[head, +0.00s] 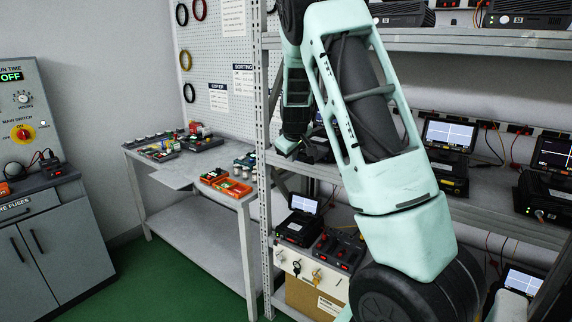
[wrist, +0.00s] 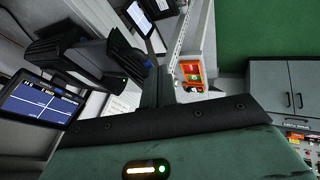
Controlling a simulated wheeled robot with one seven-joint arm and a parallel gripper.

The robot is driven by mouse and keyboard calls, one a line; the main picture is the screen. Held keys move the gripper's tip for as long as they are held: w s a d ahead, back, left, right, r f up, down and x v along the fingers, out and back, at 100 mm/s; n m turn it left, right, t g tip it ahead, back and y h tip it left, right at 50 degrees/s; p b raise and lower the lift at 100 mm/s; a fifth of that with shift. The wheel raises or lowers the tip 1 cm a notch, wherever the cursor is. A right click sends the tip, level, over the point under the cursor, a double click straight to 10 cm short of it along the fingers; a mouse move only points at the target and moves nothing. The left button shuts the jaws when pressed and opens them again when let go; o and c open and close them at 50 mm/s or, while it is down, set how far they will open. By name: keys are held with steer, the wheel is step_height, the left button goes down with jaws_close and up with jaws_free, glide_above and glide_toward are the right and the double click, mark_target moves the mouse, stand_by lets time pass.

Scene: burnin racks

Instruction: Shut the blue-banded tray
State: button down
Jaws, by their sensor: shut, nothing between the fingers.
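I cannot make out a blue band on any tray in either view. My gripper (head: 286,146) hangs at the end of my folded arm in the head view, in front of the rack's left post and near the bench's right end. It is small and dark there, shut with nothing held, and apart from any tray. A white-fronted unit (head: 312,268) with dark modules on top sits low in the rack. My arm hides much of the rack's middle.
The metal rack (head: 480,183) holds several testers with screens, one seen close in the wrist view (wrist: 42,102). A bench (head: 215,155) carries dark trays and orange boxes (head: 232,187). A grey cabinet (head: 55,255) stands left. Green floor (head: 160,285) between is clear.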

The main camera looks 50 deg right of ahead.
mark_target(313, 144)
steer(key=d+b, duration=0.3)
steer(key=d, duration=0.7)
steer(key=shift+d+f, duration=0.1)
steer(key=shift+d, duration=0.55)
steer(key=shift+r, duration=0.2)
